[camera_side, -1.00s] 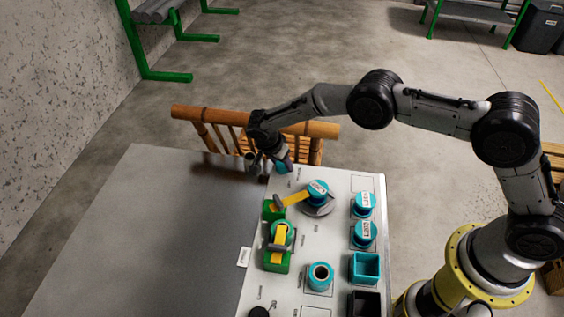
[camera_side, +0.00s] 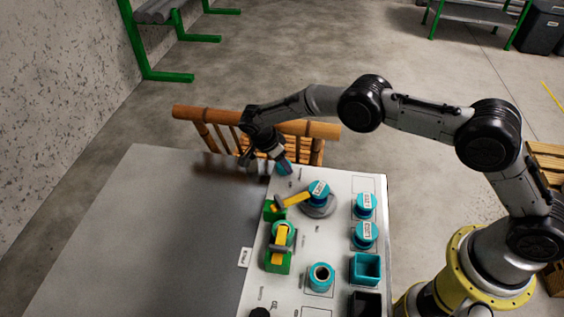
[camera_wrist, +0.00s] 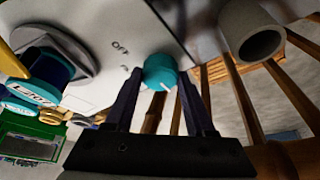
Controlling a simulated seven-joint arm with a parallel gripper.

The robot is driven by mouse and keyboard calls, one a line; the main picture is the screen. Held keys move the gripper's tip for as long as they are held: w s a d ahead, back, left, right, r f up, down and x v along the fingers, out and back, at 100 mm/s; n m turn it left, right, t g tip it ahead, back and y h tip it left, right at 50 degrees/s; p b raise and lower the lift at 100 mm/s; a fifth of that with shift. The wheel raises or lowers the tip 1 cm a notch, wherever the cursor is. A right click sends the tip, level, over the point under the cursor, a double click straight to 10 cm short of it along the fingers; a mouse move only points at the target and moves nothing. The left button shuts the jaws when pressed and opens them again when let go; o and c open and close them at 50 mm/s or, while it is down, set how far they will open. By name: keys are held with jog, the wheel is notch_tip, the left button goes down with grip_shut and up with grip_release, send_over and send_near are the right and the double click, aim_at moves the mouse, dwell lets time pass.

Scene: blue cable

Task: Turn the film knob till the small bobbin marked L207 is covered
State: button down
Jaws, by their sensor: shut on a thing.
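My gripper (camera_wrist: 160,80) is at the far end of the white panel, its fingers on either side of a teal knob (camera_wrist: 160,70) with a white pointer line; it is shut on this knob. The knob stands beside printed markings, one reading OFF. In the side view my gripper (camera_side: 283,164) hides most of the knob. Blue still shows on the bobbin.
Two labelled teal bobbins (camera_side: 364,236), a teal box (camera_side: 365,268) and a black box stand along the panel's right side. A teal ring-shaped spool (camera_side: 320,277) stands near the middle. A bamboo chair (camera_side: 315,130) is close behind my gripper. The grey table at left is clear.

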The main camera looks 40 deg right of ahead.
jog(key=shift+c, duration=1.2)
grip_release()
jog(key=shift+r, duration=0.1)
jog(key=v, duration=1.3)
jog(key=shift+r, duration=0.35)
jog(key=shift+s+a, duration=0.1)
